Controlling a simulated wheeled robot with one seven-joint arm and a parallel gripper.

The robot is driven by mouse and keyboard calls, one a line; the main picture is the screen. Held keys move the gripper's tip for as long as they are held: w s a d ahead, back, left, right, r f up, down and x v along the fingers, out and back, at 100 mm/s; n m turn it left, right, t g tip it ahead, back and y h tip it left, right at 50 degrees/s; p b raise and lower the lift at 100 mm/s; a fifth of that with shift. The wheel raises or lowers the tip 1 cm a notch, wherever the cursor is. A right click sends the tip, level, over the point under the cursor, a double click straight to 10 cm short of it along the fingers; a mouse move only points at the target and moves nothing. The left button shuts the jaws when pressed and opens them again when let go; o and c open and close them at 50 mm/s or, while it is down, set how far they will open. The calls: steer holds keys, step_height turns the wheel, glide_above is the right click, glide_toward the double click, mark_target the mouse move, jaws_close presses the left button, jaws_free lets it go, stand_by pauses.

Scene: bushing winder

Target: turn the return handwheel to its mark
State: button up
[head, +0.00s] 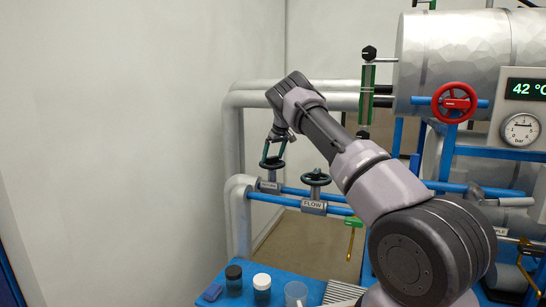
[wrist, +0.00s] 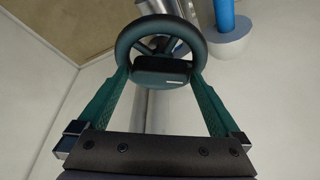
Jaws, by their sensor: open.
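The return handwheel (head: 272,163) is a dark wheel on a valve at the left end of the blue pipes, above a small plate (head: 268,186) whose lettering is too small to read surely. My gripper (head: 274,152) is over this wheel. In the wrist view the handwheel (wrist: 122,48) is a dark ring with spokes. My gripper (wrist: 160,76) has its two green fingers apart, one at each side of the rim's near part; whether they touch it I cannot tell. A short pale line shows on the dark near part of the wheel. No separate target mark can be made out.
A second dark handwheel (head: 316,177) with a FLOW plate (head: 312,206) stands close on the right. A red handwheel (head: 455,103), a pressure gauge (head: 520,129) and a 42 °C display are further right. Jars (head: 262,289) stand on the blue table below.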

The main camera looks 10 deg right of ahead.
steer(key=c, duration=1.1)
steer(key=shift+m, duration=0.5)
steer(key=m, duration=0.1)
steer(key=m+h, duration=0.1)
steer(key=shift+a+m, duration=0.2)
steer(key=shift+m, duration=0.2)
steer(key=m+h, duration=0.2)
steer(key=m, duration=0.2)
steer(key=shift+m, duration=0.3)
steer(key=m+h, duration=0.1)
steer(key=m, duration=0.3)
steer(key=shift+w+a+m+g+h, duration=0.1)
steer(key=shift+a+m+g+h, duration=0.05)
steer(key=shift+m+g+h, duration=0.65)
steer(key=shift+m+g, duration=0.2)
steer(key=shift+m, duration=1.5)
